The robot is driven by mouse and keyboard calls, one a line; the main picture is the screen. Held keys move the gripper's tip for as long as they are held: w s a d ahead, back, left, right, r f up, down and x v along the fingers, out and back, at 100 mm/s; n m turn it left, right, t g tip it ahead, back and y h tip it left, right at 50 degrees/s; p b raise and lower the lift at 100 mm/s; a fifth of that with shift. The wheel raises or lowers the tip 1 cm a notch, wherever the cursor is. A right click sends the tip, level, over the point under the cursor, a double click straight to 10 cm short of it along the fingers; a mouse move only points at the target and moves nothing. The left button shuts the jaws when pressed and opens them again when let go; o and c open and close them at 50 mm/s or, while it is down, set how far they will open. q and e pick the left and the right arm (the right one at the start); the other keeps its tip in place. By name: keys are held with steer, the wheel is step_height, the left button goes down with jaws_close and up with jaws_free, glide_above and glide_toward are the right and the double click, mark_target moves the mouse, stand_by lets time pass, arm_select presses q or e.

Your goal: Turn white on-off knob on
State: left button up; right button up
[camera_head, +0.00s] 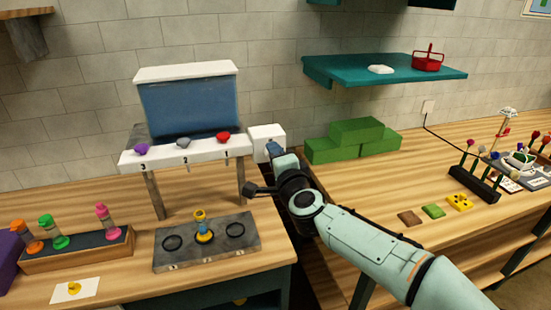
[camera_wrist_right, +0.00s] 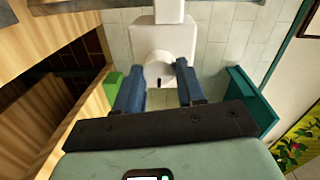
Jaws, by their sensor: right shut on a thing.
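The white on-off knob (camera_wrist_right: 158,66) shows in the right wrist view as a round white piece with a small dark mark on its lower face. It sits on the front of a white box (camera_wrist_right: 176,38). My right gripper (camera_wrist_right: 161,70) has one blue finger on each side of the knob and is shut on it. In the head view the white box (camera_head: 265,134) stands at the right end of the dispenser, and my right gripper (camera_head: 274,150) reaches its front and hides the knob there. My left gripper is not in view.
The dispenser (camera_head: 188,72) has a blue tank and purple, grey and red knobs on its white ledge. A grey tray (camera_head: 206,255) holding a yellow-and-blue vial lies below. Green blocks (camera_head: 357,135) stand right of the box, under a teal shelf (camera_head: 400,72).

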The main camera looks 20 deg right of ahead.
steer(key=o, duration=1)
steer(key=shift+o, duration=0.2)
steer(key=s+r, duration=0.1)
steer(key=s, duration=1.2)
steer(key=shift+s+d+b, duration=0.15)
steer(key=shift+d+b, duration=0.1)
steer(key=shift+b, duration=0.2)
